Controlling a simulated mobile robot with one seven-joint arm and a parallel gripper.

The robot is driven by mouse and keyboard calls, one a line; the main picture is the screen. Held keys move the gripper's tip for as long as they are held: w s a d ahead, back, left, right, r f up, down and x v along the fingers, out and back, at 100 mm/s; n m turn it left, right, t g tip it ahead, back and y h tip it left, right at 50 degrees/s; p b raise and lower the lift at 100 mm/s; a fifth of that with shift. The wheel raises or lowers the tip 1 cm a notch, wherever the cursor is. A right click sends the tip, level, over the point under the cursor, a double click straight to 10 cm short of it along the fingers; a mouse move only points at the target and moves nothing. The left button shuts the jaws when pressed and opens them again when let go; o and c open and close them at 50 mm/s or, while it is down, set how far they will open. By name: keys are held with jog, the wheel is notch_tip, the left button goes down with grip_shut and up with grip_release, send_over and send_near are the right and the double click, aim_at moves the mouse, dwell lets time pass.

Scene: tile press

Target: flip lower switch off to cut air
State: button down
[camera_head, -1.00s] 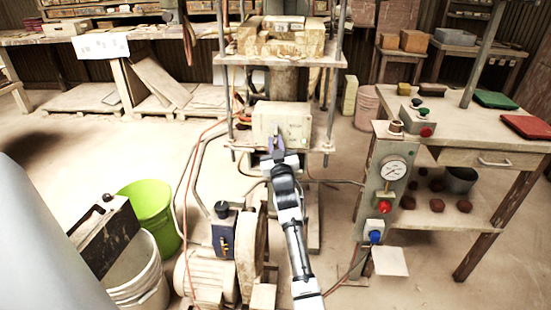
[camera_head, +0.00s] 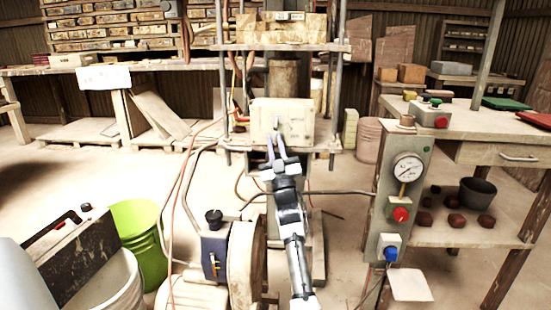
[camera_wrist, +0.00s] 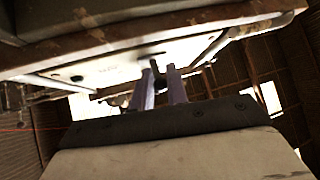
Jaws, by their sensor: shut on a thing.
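A cream box (camera_head: 296,122) sits on the lower plate of the press, with faint markings on its front. A small switch lever (camera_head: 276,125) stands out from that front, left of the middle. My gripper (camera_head: 276,138) reaches up to it from below, its two purple-grey fingers close on either side of the lever. In the wrist view the fingertips (camera_wrist: 163,70) meet a small dark lever (camera_wrist: 155,67) below the pale box face (camera_wrist: 125,65). The gripper is shut on the lever. The lever's exact tilt is hard to tell.
A control column (camera_head: 396,210) with a gauge, red knob and blue knob stands to the right, beside a workbench (camera_head: 470,130). A motor with a wheel (camera_head: 246,265), a green bucket (camera_head: 140,245) and hoses stand to the left. Press rods (camera_head: 335,90) flank the box.

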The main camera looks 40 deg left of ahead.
jog(key=shift+f+n+y+b, duration=0.1)
jog(key=shift+n+y+b, duration=0.25)
jog(key=shift+b, duration=0.2)
jog(key=c, duration=1.7)
grip_release()
